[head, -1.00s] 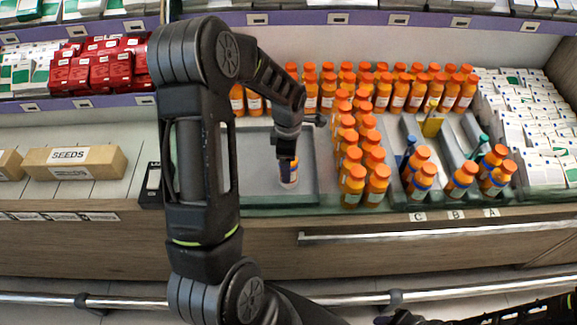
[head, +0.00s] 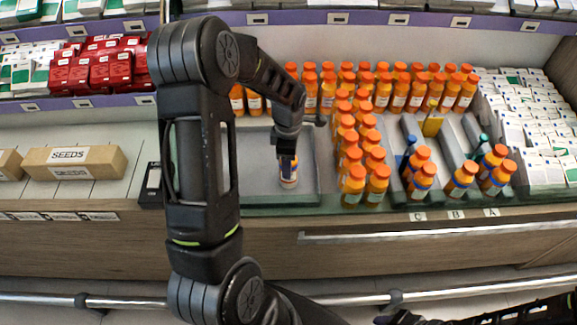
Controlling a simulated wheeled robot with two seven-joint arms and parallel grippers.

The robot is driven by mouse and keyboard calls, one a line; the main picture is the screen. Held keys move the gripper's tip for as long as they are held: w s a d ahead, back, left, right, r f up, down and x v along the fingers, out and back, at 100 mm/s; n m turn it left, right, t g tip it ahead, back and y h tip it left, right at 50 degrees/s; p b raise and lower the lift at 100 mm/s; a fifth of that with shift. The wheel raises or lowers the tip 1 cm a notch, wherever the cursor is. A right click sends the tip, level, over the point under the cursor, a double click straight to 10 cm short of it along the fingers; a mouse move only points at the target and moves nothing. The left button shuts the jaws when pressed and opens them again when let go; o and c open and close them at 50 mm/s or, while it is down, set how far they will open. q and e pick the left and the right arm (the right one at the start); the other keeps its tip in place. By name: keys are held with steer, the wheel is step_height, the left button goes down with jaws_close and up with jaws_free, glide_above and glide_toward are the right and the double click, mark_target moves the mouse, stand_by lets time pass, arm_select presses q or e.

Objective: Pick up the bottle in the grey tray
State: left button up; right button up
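A small bottle with a white and dark label (head: 289,174) stands upright in the grey tray (head: 262,194), near the tray's front right. My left gripper (head: 288,150) points down directly over it, at its top. The fingers and wrist hide the cap. The fingertips are too small and dark to tell whether they are open around the bottle's top or closed on it. The bottle appears to be at tray level. My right gripper is not visible; only dark arm parts show along the bottom right edge.
Rows of orange-capped bottles (head: 352,160) stand close to the right of the tray. Grey dividers with lanes A, B and C (head: 447,140) lie farther right. A SEEDS box (head: 75,161) and a black case (head: 151,183) are at left. My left arm hides the tray's left part.

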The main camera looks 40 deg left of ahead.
arm_select(q)
jaws_close()
steer(key=shift+r, duration=0.1)
step_height(320, 180, up, 10)
steer(key=shift+f, duration=0.1)
stand_by(0.5)
stand_by(0.4)
